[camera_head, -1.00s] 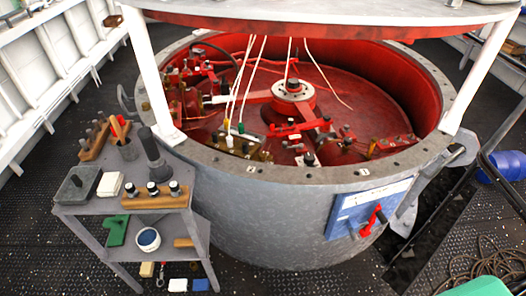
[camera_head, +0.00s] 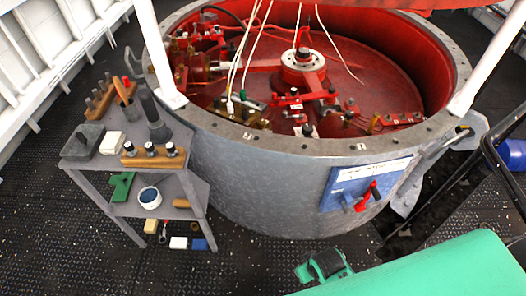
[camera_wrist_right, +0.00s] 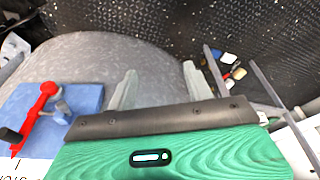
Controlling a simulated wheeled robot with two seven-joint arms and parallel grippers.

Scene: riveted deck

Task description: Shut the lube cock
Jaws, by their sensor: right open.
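The lube cock is a red lever handle (camera_head: 368,196) on a blue panel (camera_head: 338,199) with a white label strip, on the drum's outer wall. The lever slants in the head view. In the right wrist view, the red lever (camera_wrist_right: 36,112) has a dark tip and lies at the left on the blue panel (camera_wrist_right: 85,97), beside a small grey fitting. My right gripper (camera_wrist_right: 157,72) is open and empty, its two grey fingers in front of the grey drum wall, right of the panel and apart from the lever. My left gripper is out of view.
The large grey drum (camera_head: 260,170) has a red interior with pipes and fittings. A grey tool stand (camera_head: 105,152) with bottles and blocks stands at the left. A black rail (camera_head: 500,165) and blue cylinder (camera_head: 513,154) are at the right.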

